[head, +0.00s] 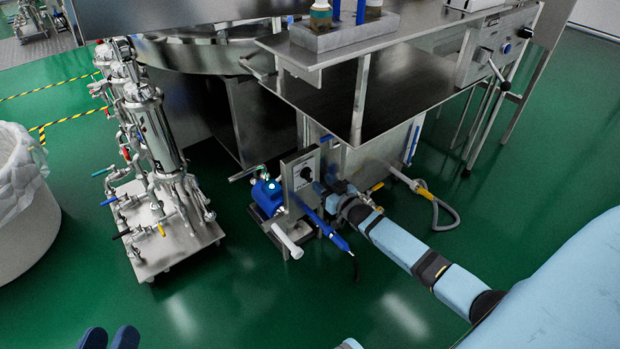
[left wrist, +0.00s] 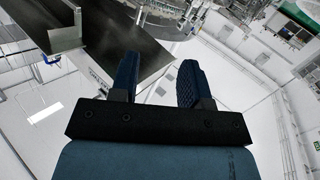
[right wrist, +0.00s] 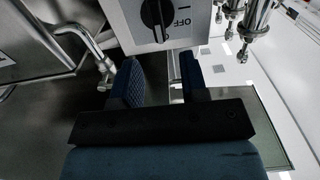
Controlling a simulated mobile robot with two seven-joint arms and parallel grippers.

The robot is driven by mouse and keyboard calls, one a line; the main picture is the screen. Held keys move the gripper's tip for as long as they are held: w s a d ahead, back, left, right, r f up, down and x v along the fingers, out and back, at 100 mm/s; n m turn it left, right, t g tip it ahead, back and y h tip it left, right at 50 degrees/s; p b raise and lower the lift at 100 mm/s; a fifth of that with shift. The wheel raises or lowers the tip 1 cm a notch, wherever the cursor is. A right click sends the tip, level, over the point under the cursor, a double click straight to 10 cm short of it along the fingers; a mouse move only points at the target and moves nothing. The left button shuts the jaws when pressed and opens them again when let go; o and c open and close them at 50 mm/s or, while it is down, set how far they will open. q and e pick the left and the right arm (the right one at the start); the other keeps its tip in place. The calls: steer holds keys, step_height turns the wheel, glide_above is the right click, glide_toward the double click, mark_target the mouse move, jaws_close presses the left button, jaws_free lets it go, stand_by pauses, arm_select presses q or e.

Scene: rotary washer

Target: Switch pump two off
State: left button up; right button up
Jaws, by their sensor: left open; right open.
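A grey control box (head: 300,175) with a dark rotary knob (head: 306,173) stands beside a blue pump motor (head: 267,194) on a small low frame. In the right wrist view the black knob (right wrist: 158,14) sits on the box face (right wrist: 124,22), with an OFF label to its right. The knob's bar runs roughly up and down in that picture; its exact setting is unclear. My right gripper (right wrist: 160,72) is open and empty, its fingertips just short of the knob, with no contact visible. My left gripper (head: 111,334) is open and empty, low at the front, far from the box.
A steel pipe-and-filter skid (head: 165,250) stands to the left, near a white lined bin (head: 25,205). A steel bench (head: 350,85) overhangs behind the control box. A hose (head: 440,212) loops right of the box. The green floor between skid and box is clear.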

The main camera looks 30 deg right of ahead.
mark_target(311, 173)
steer(key=w+b, duration=0.1)
steer(key=w, duration=0.4)
steer(key=shift+a+f+b, duration=0.15)
steer(key=shift+a+b, duration=0.05)
steer(key=shift+b, duration=0.15)
steer(key=shift+w+a, duration=0.1)
steer(key=shift+w, duration=0.7)
arm_select(q)
steer(key=shift+w+a+m+t, duration=0.4)
steer(key=shift+w+m, duration=0.3)
steer(key=shift+m, duration=0.2)
arm_select(e)
jaws_close()
